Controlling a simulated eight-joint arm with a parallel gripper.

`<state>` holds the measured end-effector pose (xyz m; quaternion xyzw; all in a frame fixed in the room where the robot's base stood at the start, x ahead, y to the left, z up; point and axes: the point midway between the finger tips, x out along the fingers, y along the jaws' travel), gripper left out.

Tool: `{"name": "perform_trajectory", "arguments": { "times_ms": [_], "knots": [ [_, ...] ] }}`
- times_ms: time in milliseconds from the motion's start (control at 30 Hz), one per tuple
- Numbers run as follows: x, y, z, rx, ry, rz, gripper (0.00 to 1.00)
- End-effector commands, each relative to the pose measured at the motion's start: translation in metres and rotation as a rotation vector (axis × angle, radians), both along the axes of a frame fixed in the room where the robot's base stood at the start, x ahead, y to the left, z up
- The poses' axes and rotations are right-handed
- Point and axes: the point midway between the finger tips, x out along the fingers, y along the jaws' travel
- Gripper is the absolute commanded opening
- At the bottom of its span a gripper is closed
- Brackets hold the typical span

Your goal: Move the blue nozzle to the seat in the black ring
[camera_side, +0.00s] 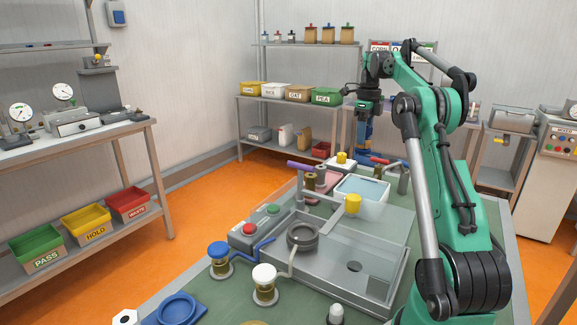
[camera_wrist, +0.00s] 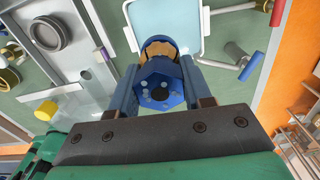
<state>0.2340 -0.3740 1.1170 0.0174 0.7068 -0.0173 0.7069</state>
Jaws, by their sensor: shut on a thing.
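A brass-coloured part shows beyond that face. In the side view my gripper (camera_side: 366,128) is raised at the back of the bench, fingers pointing down; the nozzle is hard to separate from the blue fingers there. The black ring (camera_side: 303,237) stands on the tray at the middle of the bench, well in front of my gripper. It also shows at the upper left of the wrist view (camera_wrist: 52,34).
A white-rimmed basin (camera_side: 362,190) lies below and in front of my gripper. A yellow-capped part (camera_side: 353,203), a blue-capped part (camera_side: 218,250) and a white-capped part (camera_side: 264,275) stand around the ring. A purple bar (camera_side: 303,167) is at the back left.

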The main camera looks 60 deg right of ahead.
Motion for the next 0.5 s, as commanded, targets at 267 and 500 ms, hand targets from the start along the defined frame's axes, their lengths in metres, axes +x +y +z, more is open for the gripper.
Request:
{"name": "perform_trajectory", "arguments": {
  "times_ms": [267, 500],
  "knots": [
    [0.036, 0.068, 0.009, 0.001, 0.000, 0.121, 0.00],
    [0.051, 0.156, 0.008, 0.001, 0.001, 0.262, 0.00]
  ]
}}
